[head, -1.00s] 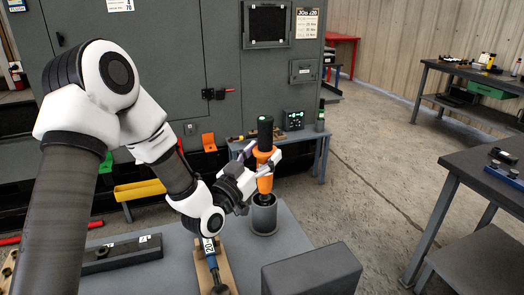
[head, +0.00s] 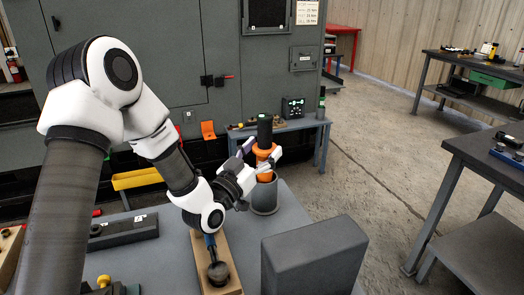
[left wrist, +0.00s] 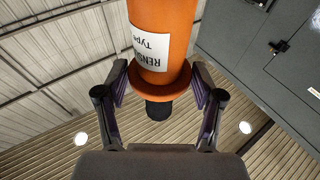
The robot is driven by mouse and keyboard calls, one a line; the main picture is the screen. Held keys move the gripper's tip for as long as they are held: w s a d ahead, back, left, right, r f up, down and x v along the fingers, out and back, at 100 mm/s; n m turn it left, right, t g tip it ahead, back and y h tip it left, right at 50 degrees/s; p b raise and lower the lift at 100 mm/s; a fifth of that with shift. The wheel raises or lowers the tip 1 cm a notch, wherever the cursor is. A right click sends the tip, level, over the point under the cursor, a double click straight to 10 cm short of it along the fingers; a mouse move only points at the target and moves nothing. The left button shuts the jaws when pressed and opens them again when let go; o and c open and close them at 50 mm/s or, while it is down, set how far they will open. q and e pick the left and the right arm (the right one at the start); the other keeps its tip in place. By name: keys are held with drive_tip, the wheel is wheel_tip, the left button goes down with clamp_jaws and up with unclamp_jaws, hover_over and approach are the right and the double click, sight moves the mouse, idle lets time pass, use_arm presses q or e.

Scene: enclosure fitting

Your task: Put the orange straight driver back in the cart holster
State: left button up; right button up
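The orange straight driver (head: 262,154) stands upright with its black end (head: 265,128) on top. Its lower part is inside the grey round cart holster (head: 265,198), hidden by the holster wall. My left gripper (head: 262,158) is shut on the driver just above the holster rim. In the left wrist view the orange body (left wrist: 160,20) with a white label lies between the two fingers (left wrist: 160,85), which sit at both sides of its flange. My right gripper is not in view.
A dark grey block (head: 315,258) stands on the cart top, right of a wooden tray (head: 232,270) with a blue-handled tool. A black case (head: 125,230) lies at left. A small bench (head: 310,130) stands behind the holster.

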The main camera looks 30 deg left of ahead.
use_arm(q)
drive_tip(key=shift+o, duration=0.7)
drive_tip(key=shift+s+f, duration=0.2)
drive_tip(key=d+v, duration=0.1)
drive_tip(key=v, duration=0.6)
drive_tip(key=shift+a, duration=0.45)
